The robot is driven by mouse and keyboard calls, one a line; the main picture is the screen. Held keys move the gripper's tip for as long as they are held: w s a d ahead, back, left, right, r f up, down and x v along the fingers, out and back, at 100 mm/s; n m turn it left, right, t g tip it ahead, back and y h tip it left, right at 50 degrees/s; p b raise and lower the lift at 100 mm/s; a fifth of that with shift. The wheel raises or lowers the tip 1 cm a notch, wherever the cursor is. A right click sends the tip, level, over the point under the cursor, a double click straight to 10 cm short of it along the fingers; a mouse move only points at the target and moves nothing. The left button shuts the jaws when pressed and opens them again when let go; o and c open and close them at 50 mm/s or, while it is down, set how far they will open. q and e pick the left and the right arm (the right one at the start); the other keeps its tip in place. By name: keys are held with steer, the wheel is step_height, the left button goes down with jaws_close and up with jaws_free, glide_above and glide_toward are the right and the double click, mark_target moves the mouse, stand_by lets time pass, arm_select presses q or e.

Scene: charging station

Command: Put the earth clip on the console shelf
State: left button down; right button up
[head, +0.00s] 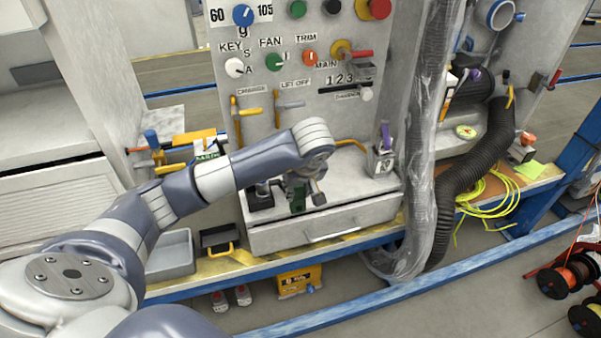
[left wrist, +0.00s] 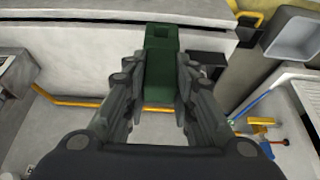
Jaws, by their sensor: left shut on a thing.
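My left gripper (head: 299,190) reaches in over the console shelf (head: 348,189), pointing down. It is shut on a green clip (head: 297,201), which I take for the earth clip. In the left wrist view the clip (left wrist: 160,68) sits between the fingers (left wrist: 160,98) and extends beyond them. The clip is over the front part of the shelf, which also shows in the left wrist view (left wrist: 85,82). I cannot tell whether the clip touches the shelf. The fingers partly hide it in the head view. My right gripper is not in view.
A black block (head: 260,198) stands left of the clip on the shelf. A small grey device with a purple top (head: 383,157) stands at the right end. A drawer (head: 325,229) is below. A plastic-wrapped hose (head: 425,140) hangs at the right. The shelf's middle right is clear.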

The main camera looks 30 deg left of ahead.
arm_select(q)
steer(key=w+a+f, duration=0.1)
steer(key=w+a, duration=0.1)
steer(key=w+a+f+p, duration=0.1)
steer(key=w+a, duration=0.1)
steer(key=w, duration=0.1)
steer(key=w+a+f, duration=0.1)
steer(key=w, duration=0.1)
steer(key=shift+w+a+f+p, duration=0.25)
steer(key=shift+a+f+p, duration=0.05)
steer(key=shift+a+f, duration=0.2)
steer(key=shift+f, duration=0.3)
steer(key=c, duration=1.6)
jaws_free()
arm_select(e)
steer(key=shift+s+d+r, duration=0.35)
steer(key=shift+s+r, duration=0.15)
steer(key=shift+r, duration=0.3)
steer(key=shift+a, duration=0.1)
